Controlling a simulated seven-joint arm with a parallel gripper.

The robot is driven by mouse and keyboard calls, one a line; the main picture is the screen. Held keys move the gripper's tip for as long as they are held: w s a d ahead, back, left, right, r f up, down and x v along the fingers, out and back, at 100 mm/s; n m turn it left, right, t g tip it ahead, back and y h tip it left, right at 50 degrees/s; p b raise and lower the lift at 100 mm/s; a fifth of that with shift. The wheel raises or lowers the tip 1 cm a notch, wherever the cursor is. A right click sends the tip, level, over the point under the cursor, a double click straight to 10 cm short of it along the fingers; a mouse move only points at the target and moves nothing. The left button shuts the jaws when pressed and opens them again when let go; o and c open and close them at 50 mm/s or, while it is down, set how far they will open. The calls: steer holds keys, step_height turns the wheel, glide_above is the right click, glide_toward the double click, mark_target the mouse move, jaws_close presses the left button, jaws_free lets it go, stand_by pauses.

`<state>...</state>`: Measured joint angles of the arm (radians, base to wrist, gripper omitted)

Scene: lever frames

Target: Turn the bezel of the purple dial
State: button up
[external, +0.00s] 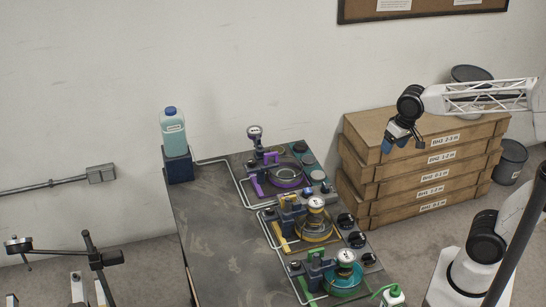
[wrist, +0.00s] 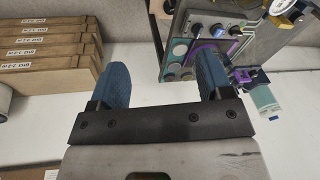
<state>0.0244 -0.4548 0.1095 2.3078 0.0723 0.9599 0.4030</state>
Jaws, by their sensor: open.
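The purple station (external: 286,176) is the farthest of three on the bench in the external view, with a purple ring and purple brackets. A small round dial (external: 254,132) with a pale face stands upright on a post at its back left. Its bezel is too small to make out clearly. Purple parts (wrist: 243,75) also show at the right in the wrist view, partly behind a finger. My gripper (external: 402,139) is open and empty, with blue fingers, in the air to the right of the station and apart from it. Both fingers (wrist: 162,80) show spread in the wrist view.
A yellow station (external: 314,230) and a green station (external: 345,278) stand nearer on the bench (external: 215,235). Stacked brown boxes (external: 430,158) stand right of the bench, near my gripper. A blue-capped bottle (external: 172,130) stands at the left.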

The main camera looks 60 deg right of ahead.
steer(key=w+r+m, duration=0.3)
steer(key=w+m, duration=0.2)
steer(key=w, duration=0.8)
steer(key=m+y, duration=0.3)
steer(key=m, duration=1.2)
glide_toward(253, 130)
steer(key=shift+w+f, duration=0.1)
steer(key=shift+f, duration=0.15)
steer(key=shift+a+f, duration=0.1)
steer(key=shift+x, duration=3.75)
steer(key=c, duration=0.6)
steer(key=shift+c, duration=0.2)
